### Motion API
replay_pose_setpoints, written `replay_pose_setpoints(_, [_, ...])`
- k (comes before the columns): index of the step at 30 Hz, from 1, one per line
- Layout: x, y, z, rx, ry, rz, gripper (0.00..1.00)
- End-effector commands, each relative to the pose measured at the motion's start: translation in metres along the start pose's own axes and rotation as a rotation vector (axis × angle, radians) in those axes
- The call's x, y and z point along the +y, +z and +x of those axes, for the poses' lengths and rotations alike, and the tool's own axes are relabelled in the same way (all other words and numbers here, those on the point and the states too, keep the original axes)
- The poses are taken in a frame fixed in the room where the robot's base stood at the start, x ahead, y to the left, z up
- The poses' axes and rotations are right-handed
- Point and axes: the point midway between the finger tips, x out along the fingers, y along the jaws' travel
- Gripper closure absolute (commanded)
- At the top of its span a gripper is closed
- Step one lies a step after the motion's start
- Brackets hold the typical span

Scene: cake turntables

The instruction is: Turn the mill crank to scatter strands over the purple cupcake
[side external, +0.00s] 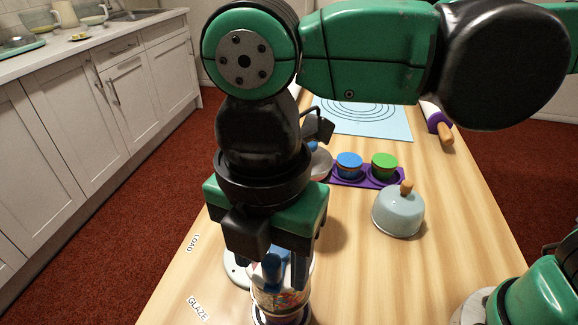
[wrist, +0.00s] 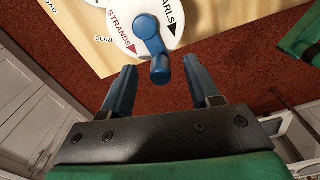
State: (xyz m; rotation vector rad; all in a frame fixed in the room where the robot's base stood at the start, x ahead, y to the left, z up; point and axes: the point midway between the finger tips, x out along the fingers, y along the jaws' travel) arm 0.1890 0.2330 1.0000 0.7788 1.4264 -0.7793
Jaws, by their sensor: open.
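My gripper (wrist: 159,65) is open, with one finger on each side of the knob and visible gaps to both. In the side external view, my gripper (side external: 283,268) is over the mill's clear body (side external: 278,300), which holds coloured bits. A purple rim (side external: 283,318) shows below it, cut by the frame edge. I cannot make out the purple cupcake.
A purple tray (side external: 367,183) holds a blue cupcake (side external: 349,160) and a green cupcake (side external: 384,161). A pale dome with a wooden knob (side external: 398,213) stands right of my gripper. A rolling pin (side external: 437,122) and blue mat (side external: 372,122) lie farther back.

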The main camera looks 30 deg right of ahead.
Motion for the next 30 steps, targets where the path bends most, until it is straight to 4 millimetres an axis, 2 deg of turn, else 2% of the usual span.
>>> replay_pose_setpoints(18, [0.000,0.000,-0.063,0.000,0.000,0.000,0.45])
replay_pose_setpoints(30, [0.000,0.004,-0.066,0.003,0.007,0.025,0.45])
